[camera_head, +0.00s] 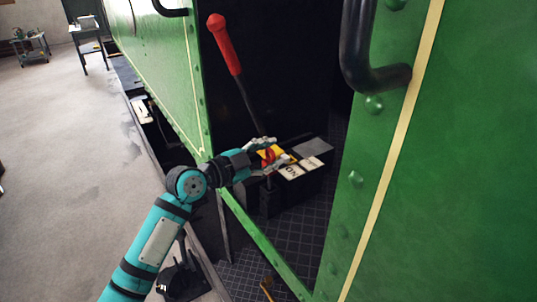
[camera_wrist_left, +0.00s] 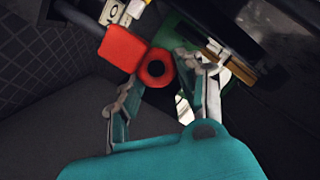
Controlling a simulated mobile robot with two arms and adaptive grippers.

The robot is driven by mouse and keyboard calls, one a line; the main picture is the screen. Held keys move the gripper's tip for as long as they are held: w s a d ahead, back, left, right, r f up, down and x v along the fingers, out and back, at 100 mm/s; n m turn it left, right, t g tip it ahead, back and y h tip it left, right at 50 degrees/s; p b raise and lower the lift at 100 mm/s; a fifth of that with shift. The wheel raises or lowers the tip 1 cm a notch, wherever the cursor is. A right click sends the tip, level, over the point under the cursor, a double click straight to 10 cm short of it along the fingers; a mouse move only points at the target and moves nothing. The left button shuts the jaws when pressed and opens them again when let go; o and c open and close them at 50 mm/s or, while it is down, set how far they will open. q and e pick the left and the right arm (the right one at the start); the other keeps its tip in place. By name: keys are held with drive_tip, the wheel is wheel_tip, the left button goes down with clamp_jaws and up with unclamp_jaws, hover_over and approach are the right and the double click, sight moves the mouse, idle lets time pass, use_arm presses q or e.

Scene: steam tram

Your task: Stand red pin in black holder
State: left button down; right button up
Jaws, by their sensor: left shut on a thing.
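In the head view the left gripper (camera_head: 273,154) is above a black box (camera_head: 280,198) inside the tram doorway, and a little red of the pin (camera_head: 268,155) shows between the fingers. The pin's lower part is hidden. I cannot make out for certain which part is the black holder. My right gripper is out of view.
A black lever (camera_head: 250,103) with a red handle (camera_head: 224,43) rises behind the gripper. White labelled plates (camera_head: 291,171) lie on the box. A green panel (camera_head: 440,150) with a black handrail (camera_head: 365,60) stands close at right. Dark tiled floor (camera_head: 290,235) lies below.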

sight(268, 176)
use_arm(q)
drive_tip(key=shift+f+b, duration=2)
drive_tip(key=shift+f, duration=0.1)
drive_tip(key=c, duration=0.7)
unclamp_jaws()
drive_tip(key=shift+c, duration=0.2)
drive_tip(key=v, duration=1.2)
